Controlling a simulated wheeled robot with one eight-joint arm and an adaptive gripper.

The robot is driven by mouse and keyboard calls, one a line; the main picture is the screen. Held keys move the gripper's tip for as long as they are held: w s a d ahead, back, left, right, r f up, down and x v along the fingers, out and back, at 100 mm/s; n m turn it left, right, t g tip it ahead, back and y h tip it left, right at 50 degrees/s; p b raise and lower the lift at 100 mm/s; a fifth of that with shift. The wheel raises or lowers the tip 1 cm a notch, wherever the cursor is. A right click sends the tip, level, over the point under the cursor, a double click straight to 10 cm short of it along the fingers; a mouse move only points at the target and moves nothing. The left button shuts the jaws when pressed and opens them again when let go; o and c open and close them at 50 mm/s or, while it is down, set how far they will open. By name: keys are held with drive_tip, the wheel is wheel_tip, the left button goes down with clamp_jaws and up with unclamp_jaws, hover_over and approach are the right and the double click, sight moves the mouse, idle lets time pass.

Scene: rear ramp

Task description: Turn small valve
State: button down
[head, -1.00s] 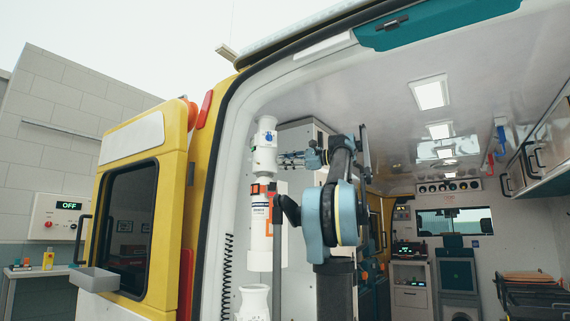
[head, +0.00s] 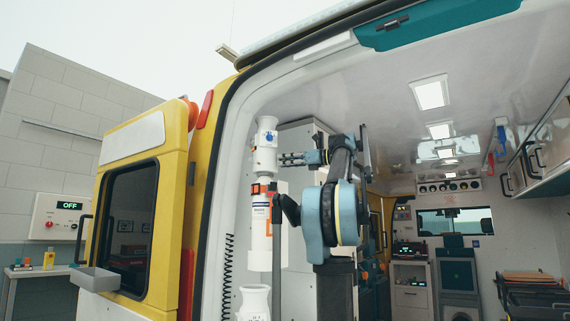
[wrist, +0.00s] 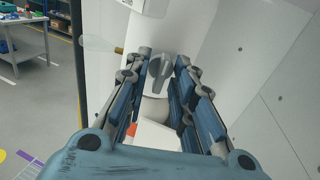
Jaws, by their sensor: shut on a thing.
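The small valve (wrist: 160,72) shows in the wrist view as a grey knob with a raised grip on a white fitting. My gripper (wrist: 161,64) has its blue and grey fingers on both sides of this knob and is shut on it. In the head view my gripper (head: 284,158) reaches left to the white cylinder's (head: 261,230) upper fitting. The grey knob is too small to make out there. A blue knob (head: 268,136) sits on the fitting above my fingers.
The yellow rear door (head: 140,215) stands open at left. A white vase-like container (head: 253,303) is below the cylinder. A white wall panel (wrist: 265,75) lies close on the right in the wrist view. A control box (head: 62,216) reading OFF hangs on the outside wall.

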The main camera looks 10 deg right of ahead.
drive_tip(key=shift+f+m, duration=0.1)
drive_tip(key=shift+m, duration=0.3)
drive_tip(key=c, duration=1.7)
unclamp_jaws()
drive_tip(key=shift+d, duration=0.1)
drive_tip(key=v, duration=1.1)
drive_tip(key=shift+s+d, duration=0.15)
drive_tip(key=shift+d, duration=0.2)
